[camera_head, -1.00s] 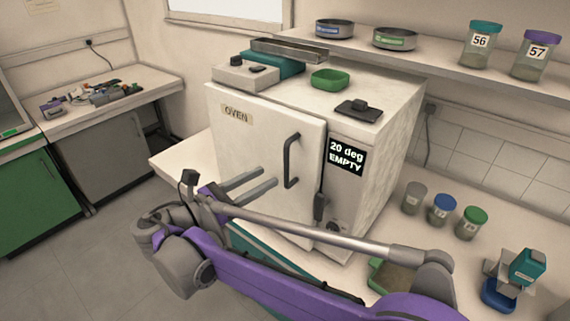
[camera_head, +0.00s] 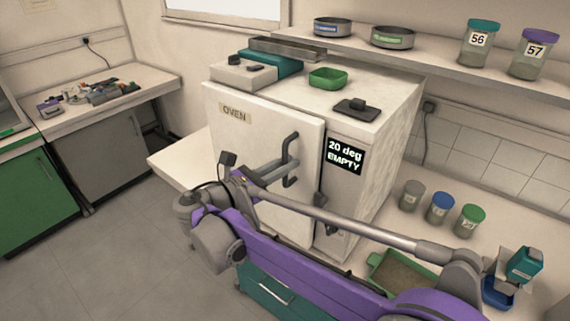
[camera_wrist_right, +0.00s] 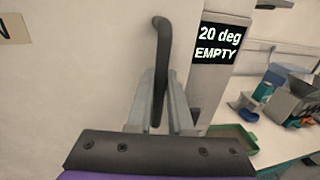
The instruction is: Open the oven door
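The oven is a white box with a pale door (camera_head: 240,150) marked OVEN; the door looks shut. Its dark bar handle (camera_head: 288,155) stands upright near the door's right edge. My right gripper (camera_head: 282,172) is at the handle, coming from the front left. In the right wrist view, the handle (camera_wrist_right: 161,50) runs down between the two grey fingers (camera_wrist_right: 161,100). The fingers are apart, one on each side of the bar; firm contact is not visible. My left gripper is not in view.
A display (camera_head: 345,155) reading 20 deg EMPTY is right of the door. A green dish (camera_head: 328,77) and other items sit on the oven. Jars (camera_head: 440,208) and a green tray (camera_head: 378,264) are on the bench at right. Open floor (camera_head: 110,255) lies at left.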

